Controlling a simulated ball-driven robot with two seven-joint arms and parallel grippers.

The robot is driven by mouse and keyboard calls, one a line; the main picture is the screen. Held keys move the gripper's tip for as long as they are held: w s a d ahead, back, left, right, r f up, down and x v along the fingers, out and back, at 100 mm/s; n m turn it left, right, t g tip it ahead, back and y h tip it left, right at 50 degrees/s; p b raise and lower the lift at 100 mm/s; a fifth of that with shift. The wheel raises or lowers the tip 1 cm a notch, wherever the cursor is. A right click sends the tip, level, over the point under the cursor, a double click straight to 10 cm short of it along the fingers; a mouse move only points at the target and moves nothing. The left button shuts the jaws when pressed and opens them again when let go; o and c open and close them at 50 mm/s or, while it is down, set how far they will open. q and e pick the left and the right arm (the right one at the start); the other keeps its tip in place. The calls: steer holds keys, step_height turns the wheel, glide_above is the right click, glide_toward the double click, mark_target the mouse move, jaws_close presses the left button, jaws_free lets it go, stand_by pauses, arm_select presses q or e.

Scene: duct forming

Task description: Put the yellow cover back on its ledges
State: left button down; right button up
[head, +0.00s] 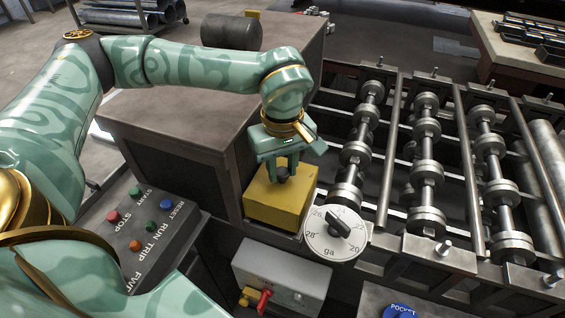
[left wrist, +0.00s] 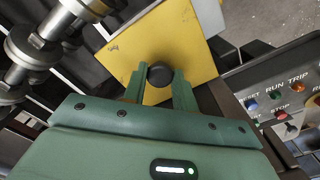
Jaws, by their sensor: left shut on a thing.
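The yellow cover (head: 283,203) is a box-like piece with a black knob (head: 283,174) on top. It sits at the left end of the roller rows, just behind the gauge dial. My left gripper (head: 285,170) is above it, shut on the black knob. In the left wrist view the yellow cover (left wrist: 183,45) shows its scuffed top, slightly turned, with the knob (left wrist: 159,75) between the green fingers. The ledges are hidden, and I cannot tell whether the cover rests on them. My right gripper is not in view.
A round gauge dial (head: 337,233) stands close in front of the cover. Roller shafts (head: 425,150) fill the right side. A button panel (head: 140,222) is at left, and a grey box with a red lever (head: 264,301) is below. A dark cabinet (head: 180,115) stands behind.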

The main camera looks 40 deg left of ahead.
arm_select(q)
steer(key=shift+p, duration=0.3)
stand_by(0.4)
steer(key=shift+f, duration=0.1)
stand_by(0.4)
steer(key=shift+f, duration=0.5)
steer(key=c, duration=0.6)
jaws_free()
step_height(320, 180, up, 9)
steer(key=p, duration=0.8)
steer(key=shift+r, duration=0.1)
